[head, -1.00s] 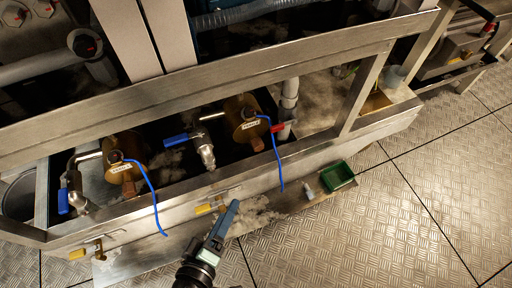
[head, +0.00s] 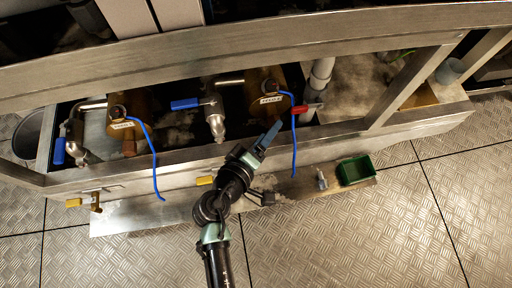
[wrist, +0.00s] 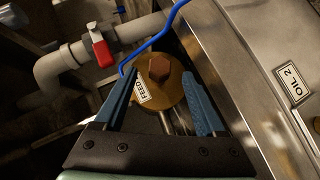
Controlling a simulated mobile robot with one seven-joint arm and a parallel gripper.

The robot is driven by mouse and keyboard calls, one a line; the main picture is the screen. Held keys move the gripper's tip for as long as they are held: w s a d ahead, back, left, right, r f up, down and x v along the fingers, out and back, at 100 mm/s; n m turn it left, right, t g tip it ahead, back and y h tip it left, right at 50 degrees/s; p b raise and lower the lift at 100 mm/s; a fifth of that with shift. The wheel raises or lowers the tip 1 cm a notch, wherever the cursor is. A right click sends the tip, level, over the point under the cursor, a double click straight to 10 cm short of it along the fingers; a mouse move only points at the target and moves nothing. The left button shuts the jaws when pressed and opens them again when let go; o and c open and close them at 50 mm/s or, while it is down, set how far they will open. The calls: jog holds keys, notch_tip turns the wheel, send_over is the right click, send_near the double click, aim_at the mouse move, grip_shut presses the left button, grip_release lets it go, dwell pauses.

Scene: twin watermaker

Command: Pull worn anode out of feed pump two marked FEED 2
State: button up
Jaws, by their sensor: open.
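The feed pump (head: 262,82) is a brass cylinder at the right inside the frame, with a white label reading FEED; its number is hard to read. It also shows in the wrist view (wrist: 172,92). The worn anode's brown hex head (wrist: 158,68) sticks out of the pump's end face in the wrist view. In the head view my gripper seems to hide it. My gripper (wrist: 159,82) is open, its two blue fingers either side of the hex head in the picture. I cannot tell how far short of it they are. In the head view my gripper (head: 272,133) is over the front rail.
A blue cable (wrist: 155,42) runs close by the pump's end. A red-handled valve (head: 306,108) on a grey pipe is right of it. A second brass pump (head: 127,128) sits left. A green tray (head: 356,170) lies on the ledge below.

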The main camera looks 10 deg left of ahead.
jog(key=shift+b+x, duration=0.3)
jog(key=shift+x, duration=1.15)
grip_shut()
jog(key=c, duration=0.8)
grip_release()
grip_shut()
jog(key=shift+s, duration=0.1)
jog(key=shift+s+d+p, duration=0.1)
jog(key=shift+s+d, duration=0.2)
jog(key=shift+s, duration=0.6)
jog(key=shift+s+d+p, duration=0.1)
jog(key=shift+s+d, duration=0.2)
jog(key=shift+s, duration=0.6)
jog(key=shift+s+d+p, duration=0.1)
jog(key=shift+s+d, duration=0.15)
jog(key=shift+s, duration=0.65)
